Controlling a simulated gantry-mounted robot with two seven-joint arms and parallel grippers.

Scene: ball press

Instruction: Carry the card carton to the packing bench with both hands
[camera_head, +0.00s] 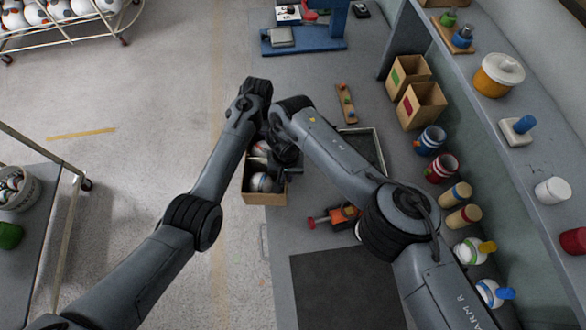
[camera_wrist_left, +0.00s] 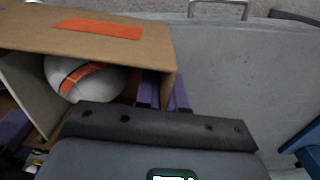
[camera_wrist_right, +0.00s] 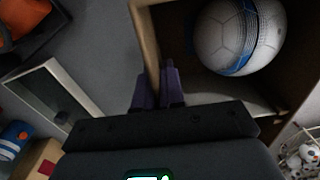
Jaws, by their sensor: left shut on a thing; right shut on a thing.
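The open card carton (camera_head: 264,198) holds white balls, one with orange and one with blue markings. It sits at the left edge of the grey bench (camera_head: 300,222) in the head view; whether it rests or hangs is unclear. My left gripper (camera_wrist_left: 164,92) is shut on a carton wall near a corner, beside the orange label (camera_wrist_left: 97,28). My right gripper (camera_wrist_right: 158,88) is shut on another stretch of carton wall (camera_wrist_right: 146,45), near the ball with the blue band (camera_wrist_right: 240,36). In the head view my arms cover the carton's far part and the fingertips.
On the bench are a dark mat (camera_head: 345,288), a red-orange tool (camera_head: 337,216), a shallow tray (camera_head: 368,145), a blue press-like stand (camera_head: 305,40) and two small boxes (camera_head: 421,104). Jars line the right side. Open floor (camera_head: 170,140) lies left, with a cart (camera_head: 35,240) beyond.

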